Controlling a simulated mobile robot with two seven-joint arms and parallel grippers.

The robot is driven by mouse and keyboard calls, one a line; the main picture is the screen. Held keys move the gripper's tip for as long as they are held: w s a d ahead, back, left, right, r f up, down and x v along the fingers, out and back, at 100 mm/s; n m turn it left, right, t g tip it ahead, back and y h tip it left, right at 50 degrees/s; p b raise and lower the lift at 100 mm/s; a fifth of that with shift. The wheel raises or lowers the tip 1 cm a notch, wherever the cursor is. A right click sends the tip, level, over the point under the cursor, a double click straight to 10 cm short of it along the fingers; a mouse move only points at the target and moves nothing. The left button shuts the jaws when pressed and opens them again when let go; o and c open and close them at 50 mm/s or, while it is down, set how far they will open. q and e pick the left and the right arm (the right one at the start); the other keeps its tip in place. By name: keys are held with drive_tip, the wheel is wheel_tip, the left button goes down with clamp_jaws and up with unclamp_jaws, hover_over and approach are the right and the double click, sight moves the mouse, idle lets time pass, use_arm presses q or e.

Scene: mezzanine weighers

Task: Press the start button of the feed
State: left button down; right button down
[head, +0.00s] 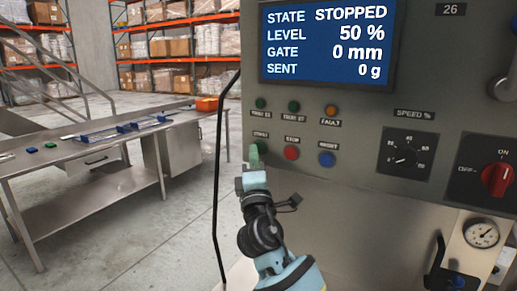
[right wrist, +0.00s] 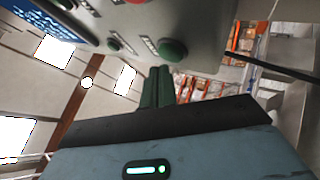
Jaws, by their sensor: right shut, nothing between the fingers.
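The green start button (right wrist: 173,50) is on the grey control panel (head: 380,120), at the left of the lower button row. In the head view my right gripper (head: 254,150) is in front of it and hides part of it. In the right wrist view the two fingertips (right wrist: 158,72) are together, with nothing between them, and point at the panel close beside the green button. I cannot tell whether they touch it. The screen (head: 327,42) reads STOPPED, level 50 %, gate 0 mm, sent 0 g. My left gripper is not in view.
A red stop button (head: 291,153) and a blue button (head: 326,159) are to the right in the same row. Indicator lamps (head: 293,106) sit above. A speed dial (head: 404,156) and red switch (head: 497,179) are further right. A steel table (head: 120,185) stands at left.

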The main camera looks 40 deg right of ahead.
drive_tip(key=shift+d, duration=0.2)
drive_tip(key=shift+w+d, duration=0.25)
drive_tip(key=shift+d, duration=0.15)
idle(0.8)
drive_tip(key=shift+a, duration=0.15)
drive_tip(key=shift+s+a, duration=0.35)
drive_tip(key=shift+a, duration=0.25)
idle(0.4)
drive_tip(key=a, duration=0.1)
drive_tip(key=s+a, duration=0.1)
drive_tip(key=a, duration=0.1)
drive_tip(key=s+a, duration=0.1)
drive_tip(key=shift+a, duration=0.35)
idle(0.7)
